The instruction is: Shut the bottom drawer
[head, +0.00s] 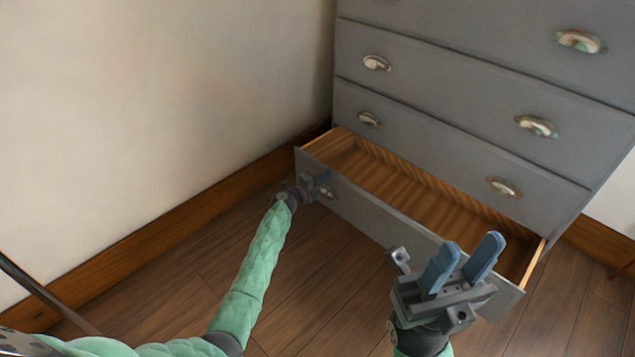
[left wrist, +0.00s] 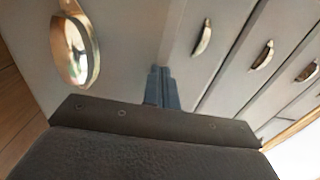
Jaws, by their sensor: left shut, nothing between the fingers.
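The bottom drawer (head: 376,213) of the grey dresser is pulled out, showing its empty wooden inside. Its front runs from the left gripper to the lower right. My left gripper (head: 324,175) is shut and empty at the left end of this front, beside the left cup handle (head: 328,193). In the left wrist view, the shut blue fingers (left wrist: 160,84) point at the grey front, with a metal handle (left wrist: 76,48) to their left. I cannot tell if they touch it. My right gripper (head: 466,258) is open and empty, in front of the drawer's right part.
The grey dresser (head: 440,135) has several shut drawers with metal cup handles above. A pale wall (head: 160,100) with a brown baseboard (head: 180,212) stands on the left. The wooden floor (head: 330,285) is bare between my arms.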

